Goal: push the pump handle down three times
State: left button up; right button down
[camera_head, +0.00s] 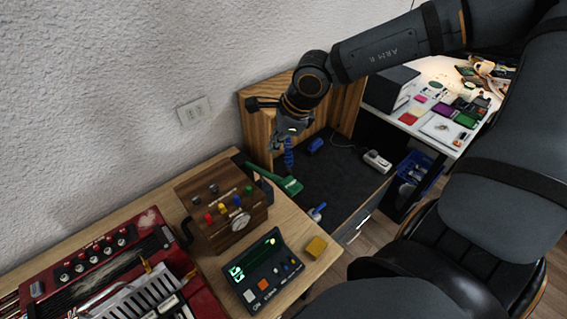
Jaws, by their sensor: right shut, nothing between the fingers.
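A green lever-like handle (280,180) slants down to the right beside the wooden control box, and it looks like the pump handle. The pump body is not clearly seen. My right gripper (283,143) points down above and slightly beyond the green handle, apart from it in the picture. Its fingers are small and hard to make out, but it appears shut with nothing held. A blue ribbed upright piece (288,158) shows just below the gripper; I cannot tell whether they touch. My left gripper is not in view.
A wooden box with coloured knobs (222,208), a black keypad device (263,274) and a yellow block (316,246) stand on the wooden table. A red accordion-like instrument (105,275) lies at the left. Wooden panels (262,125) stand behind the gripper. A dark surface (335,175) has free room.

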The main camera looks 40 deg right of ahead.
aim_at(282, 179)
jog(key=f, duration=0.1)
jog(key=s+f+b, duration=0.1)
jog(key=f, duration=0.2)
jog(key=shift+s+b, duration=0.3)
jog(key=shift+s, duration=0.05)
jog(key=shift+s+f, duration=0.2)
jog(key=shift+f, duration=0.05)
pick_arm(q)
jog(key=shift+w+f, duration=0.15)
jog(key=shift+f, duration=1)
pick_arm(e)
jog(key=shift+s+d+f, duration=0.1)
jog(key=shift+s+f, duration=0.2)
jog(key=shift+f, duration=0.4)
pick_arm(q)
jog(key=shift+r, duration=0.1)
pick_arm(e)
jog(key=shift+s+f+p, duration=0.15)
jog(key=shift+p, duration=0.65)
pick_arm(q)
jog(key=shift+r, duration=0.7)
pick_arm(e)
jog(key=shift+f, duration=0.25)
